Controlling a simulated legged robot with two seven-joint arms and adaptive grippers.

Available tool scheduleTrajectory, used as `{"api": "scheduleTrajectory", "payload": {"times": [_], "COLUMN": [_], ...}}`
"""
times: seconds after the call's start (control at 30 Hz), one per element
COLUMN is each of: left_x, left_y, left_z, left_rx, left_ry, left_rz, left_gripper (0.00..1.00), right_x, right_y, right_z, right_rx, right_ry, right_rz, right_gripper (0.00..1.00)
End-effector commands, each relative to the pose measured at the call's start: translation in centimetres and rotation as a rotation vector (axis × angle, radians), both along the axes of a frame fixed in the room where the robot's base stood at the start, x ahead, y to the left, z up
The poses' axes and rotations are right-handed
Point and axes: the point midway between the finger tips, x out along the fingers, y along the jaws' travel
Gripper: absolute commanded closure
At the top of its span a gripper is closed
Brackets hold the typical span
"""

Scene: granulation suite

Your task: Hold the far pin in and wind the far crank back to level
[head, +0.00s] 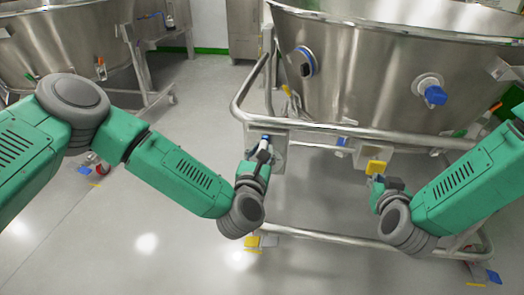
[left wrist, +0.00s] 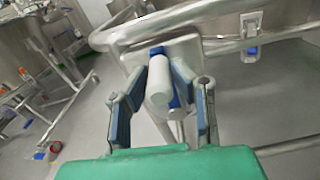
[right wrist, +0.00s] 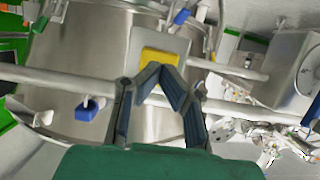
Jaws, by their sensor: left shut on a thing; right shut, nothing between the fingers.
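The crank's pale grip (left wrist: 158,82), with blue parts behind it, stands out from a grey plate (head: 280,158) at the left corner of the frame. My left gripper (head: 261,156) is shut on this grip, one finger on each side. A yellow block (head: 376,167), which looks like the pin's head, sits on a second grey plate to the right. It also shows in the right wrist view (right wrist: 160,58). My right gripper (head: 382,184) is shut and empty, its fingertips at the yellow block's lower edge. I cannot tell whether they touch it. The pin's shaft is hidden.
A steel rail (head: 330,130) runs around the large steel vessel (head: 360,70) just behind both grippers. A blue knob (head: 435,95) stands out from the vessel. A lower frame rail (head: 340,240) lies below. Another vessel (head: 45,40) stands at left, with clear floor between.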

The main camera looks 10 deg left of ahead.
Motion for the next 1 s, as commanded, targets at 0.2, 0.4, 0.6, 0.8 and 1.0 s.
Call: {"api": "scheduleTrajectory", "payload": {"times": [0.2,0.4,0.6,0.8,1.0], "left_x": [-0.3,-0.3,-0.3,-0.3,-0.3], "left_y": [-0.1,-0.1,-0.1,-0.1,-0.2], "left_z": [-0.6,-0.6,-0.6,-0.6,-0.6], "left_rx": [0.002,0.002,0.002,0.002,0.002], "left_ry": [0.015,0.015,0.015,0.015,0.015], "left_rz": [-0.006,-0.006,-0.006,-0.006,-0.006], "left_gripper": [1.0,1.0,1.0,1.0,0.7], "right_x": [-1.8,-3.3,-3.9,-3.9,-3.9], "right_y": [0.0,0.0,0.0,0.0,0.0], "right_z": [0.0,0.0,0.0,0.0,0.0], "right_rx": [0.0,-0.001,0.0,0.0,0.0], "right_ry": [0.002,0.001,0.0,0.0,0.001], "right_rz": [0.001,0.001,0.0,0.0,0.0], "right_gripper": [1.0,1.0,1.0,1.0,1.0]}}
